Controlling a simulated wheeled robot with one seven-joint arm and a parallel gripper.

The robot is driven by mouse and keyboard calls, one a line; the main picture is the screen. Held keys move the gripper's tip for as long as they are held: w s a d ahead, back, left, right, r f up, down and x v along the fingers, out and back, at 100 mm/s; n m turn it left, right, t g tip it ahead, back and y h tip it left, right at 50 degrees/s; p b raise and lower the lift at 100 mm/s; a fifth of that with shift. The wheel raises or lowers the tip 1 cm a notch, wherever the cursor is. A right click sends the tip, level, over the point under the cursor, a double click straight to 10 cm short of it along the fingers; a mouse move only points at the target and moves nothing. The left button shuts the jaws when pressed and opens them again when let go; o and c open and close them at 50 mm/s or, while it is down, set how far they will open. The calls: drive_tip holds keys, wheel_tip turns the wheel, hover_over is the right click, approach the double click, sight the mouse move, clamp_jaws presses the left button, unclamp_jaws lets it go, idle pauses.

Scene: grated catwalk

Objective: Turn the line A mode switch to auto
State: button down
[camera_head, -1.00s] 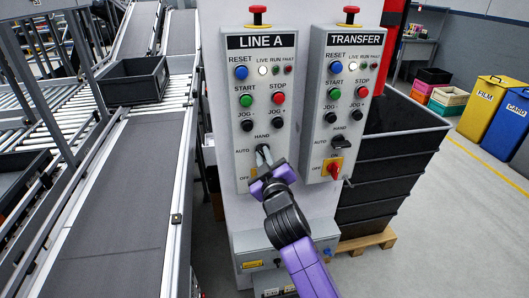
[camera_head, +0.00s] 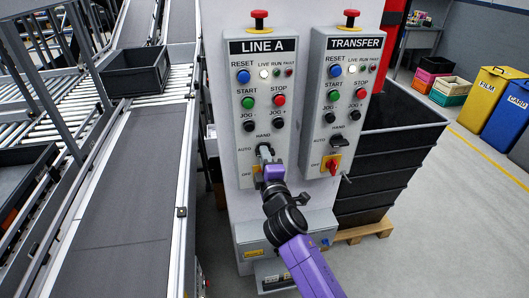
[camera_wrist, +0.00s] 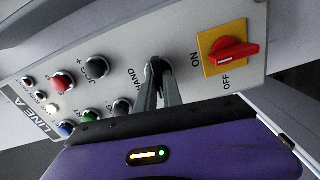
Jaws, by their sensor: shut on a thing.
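The LINE A panel (camera_head: 240,105) stands left of the TRANSFER panel.
A red rotary switch on a yellow plate (camera_wrist: 210,46) sits close beside the mode switch. The TRANSFER panel (camera_head: 318,110) with its own switches stands close at the right. A conveyor (camera_head: 125,200) runs along the left; dark stacked crates (camera_head: 378,185) stand at the right.

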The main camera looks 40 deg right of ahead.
drive_tip(key=shift+a+n, duration=0.1)
drive_tip(key=shift+n, duration=0.5)
drive_tip(key=c, duration=1.5)
unclamp_jaws()
drive_tip(key=shift+b+v, duration=0.8)
drive_tip(key=shift+v, duration=3.05)
